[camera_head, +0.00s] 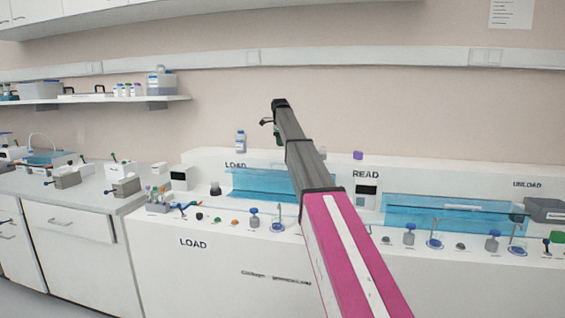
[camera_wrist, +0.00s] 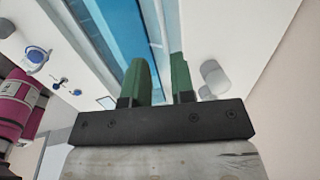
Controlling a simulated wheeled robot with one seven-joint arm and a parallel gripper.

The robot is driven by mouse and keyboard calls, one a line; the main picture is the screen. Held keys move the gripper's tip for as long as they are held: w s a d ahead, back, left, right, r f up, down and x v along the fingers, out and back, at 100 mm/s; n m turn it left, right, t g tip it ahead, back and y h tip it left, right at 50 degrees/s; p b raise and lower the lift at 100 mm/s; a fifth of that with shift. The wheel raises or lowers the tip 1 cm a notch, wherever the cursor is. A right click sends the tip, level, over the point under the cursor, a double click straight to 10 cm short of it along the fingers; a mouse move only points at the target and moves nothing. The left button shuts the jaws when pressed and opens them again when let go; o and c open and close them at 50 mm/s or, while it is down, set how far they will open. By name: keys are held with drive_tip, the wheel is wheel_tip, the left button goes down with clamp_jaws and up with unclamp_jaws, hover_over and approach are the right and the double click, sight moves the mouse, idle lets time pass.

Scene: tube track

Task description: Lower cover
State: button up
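A translucent blue cover (camera_head: 255,184) is on the white machine under the back LOAD label, partly hidden behind my arm. A second blue cover (camera_head: 425,210) is to the right, between READ and UNLOAD. I cannot tell for sure how far either stands raised. My gripper (camera_head: 272,129) is above the left cover, near the back wall, small and partly hidden in the head view. In the wrist view, its two green fingers (camera_wrist: 159,65) are apart with nothing held between them. A blue cover (camera_wrist: 110,35) and its pale edge lie beyond the fingers, and contact does not show.
A white bottle with a blue cap (camera_head: 241,142) stands on the machine's back ledge at left. A tube rack (camera_head: 158,203) and several small knobs and holders line the front deck. A grey bin (camera_head: 546,209) is at far right. A shelf (camera_head: 110,101) hangs at left.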

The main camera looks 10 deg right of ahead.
sight(282, 160)
drive_tip(key=f, duration=0.3)
drive_tip(key=w+f, duration=0.1)
drive_tip(key=f, duration=0.3)
drive_tip(key=w+d+f, duration=0.1)
drive_tip(key=f, duration=0.2)
drive_tip(key=shift+f, duration=0.25)
clamp_jaws()
